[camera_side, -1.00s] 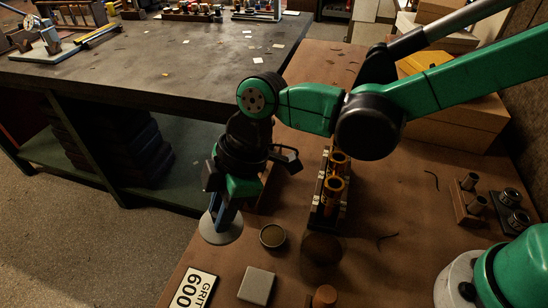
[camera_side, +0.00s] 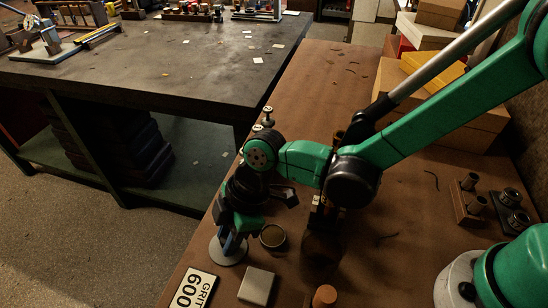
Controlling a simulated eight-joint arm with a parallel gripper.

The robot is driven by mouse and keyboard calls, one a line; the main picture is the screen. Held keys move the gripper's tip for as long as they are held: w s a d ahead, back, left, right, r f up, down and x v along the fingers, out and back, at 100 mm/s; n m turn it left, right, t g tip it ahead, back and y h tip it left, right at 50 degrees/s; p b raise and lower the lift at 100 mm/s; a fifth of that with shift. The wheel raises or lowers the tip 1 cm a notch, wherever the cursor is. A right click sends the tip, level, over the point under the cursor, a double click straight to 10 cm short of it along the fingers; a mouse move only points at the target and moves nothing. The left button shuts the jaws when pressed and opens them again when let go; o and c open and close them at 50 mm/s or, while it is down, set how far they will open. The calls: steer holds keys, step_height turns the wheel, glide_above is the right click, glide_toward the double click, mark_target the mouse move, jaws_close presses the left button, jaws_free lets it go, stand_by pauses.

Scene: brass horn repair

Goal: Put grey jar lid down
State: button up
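The grey jar lid (camera_side: 228,251) is a flat pale disc near the left edge of the brown table. My gripper (camera_side: 232,240) points down at it from above, with its fingers on the middle of the lid. The fingers look closed on a part of the lid that they hide. The lid appears at or very close to the table surface; I cannot tell whether it touches. A small round open jar (camera_side: 272,236) with dark contents stands just right of the lid.
A white "GRIT 600" card (camera_side: 194,290), a beige square block (camera_side: 256,286) and an orange-brown cork (camera_side: 324,297) lie in front. A rack stands behind my arm, partly hidden. Paired metal cylinders (camera_side: 471,194) stand at right. Cardboard boxes fill the back right.

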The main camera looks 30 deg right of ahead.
steer(key=o, duration=0.4)
steer(key=shift+c, duration=0.2)
steer(key=shift+r, duration=0.1)
steer(key=v, duration=1.2)
steer(key=s+d+r+m+t+h, duration=0.1)
steer(key=d+m+t+h, duration=0.3)
steer(key=d+m, duration=1.3)
steer(key=d+r+t, duration=0.1)
steer(key=d+t, duration=0.1)
steer(key=d, duration=0.3)
steer(key=shift+t+h, duration=0.3)
steer(key=shift+t, duration=0.1)
